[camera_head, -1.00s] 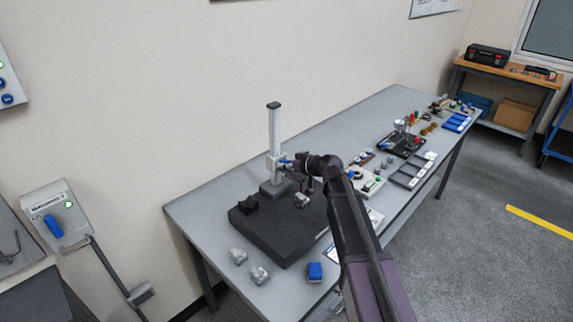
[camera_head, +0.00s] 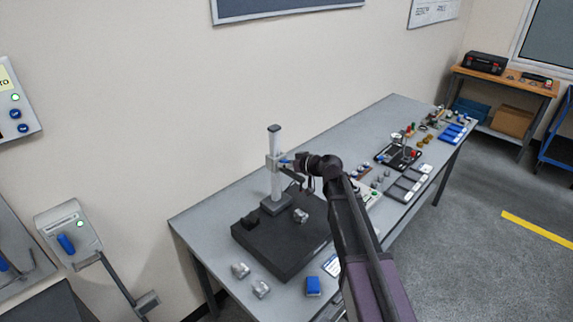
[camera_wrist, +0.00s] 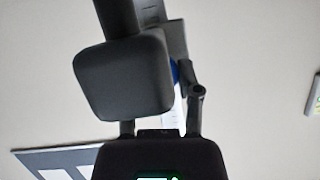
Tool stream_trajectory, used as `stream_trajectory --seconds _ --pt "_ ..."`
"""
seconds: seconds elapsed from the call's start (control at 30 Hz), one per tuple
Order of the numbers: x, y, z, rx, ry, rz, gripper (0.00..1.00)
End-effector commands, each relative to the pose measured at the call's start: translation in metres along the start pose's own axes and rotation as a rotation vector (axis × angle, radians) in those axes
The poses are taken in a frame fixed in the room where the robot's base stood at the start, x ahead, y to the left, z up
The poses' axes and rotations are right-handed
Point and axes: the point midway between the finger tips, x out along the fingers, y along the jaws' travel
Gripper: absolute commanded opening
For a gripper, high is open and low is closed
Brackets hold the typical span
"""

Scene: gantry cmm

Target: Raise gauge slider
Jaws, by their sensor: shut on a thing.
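The height gauge stands on a dark plate (camera_head: 282,243) on the bench, with a pale upright column (camera_head: 275,143). Its slider (camera_head: 271,160) sits on the upper part of the column, well above the foot. My gripper (camera_head: 288,162) reaches in from the right and is shut on the slider, by a small blue part. In the wrist view, dark rounded bodies fill the near middle and bottom and hide most of the grip. A strip of the pale column (camera_wrist: 172,118) with scale marks and a bit of blue show behind them.
A small metal part (camera_head: 301,215) and a dark block (camera_head: 250,222) rest on the plate. Two metal parts and a blue block (camera_head: 313,286) lie at the bench's front. Trays and tools (camera_head: 398,157) fill the bench's far part. The wall is close behind the column.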

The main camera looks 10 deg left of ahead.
Motion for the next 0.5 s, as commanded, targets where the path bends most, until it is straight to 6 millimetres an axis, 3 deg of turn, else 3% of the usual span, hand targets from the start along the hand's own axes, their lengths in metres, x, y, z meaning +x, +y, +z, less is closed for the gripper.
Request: stream_trajectory --seconds 0.13,0.5 --pt "-0.004 -0.0018 -0.0128 0.002 0.003 0.0 0.0" --pt "-0.0042 -0.0019 -0.013 0.002 0.003 0.0 0.0"
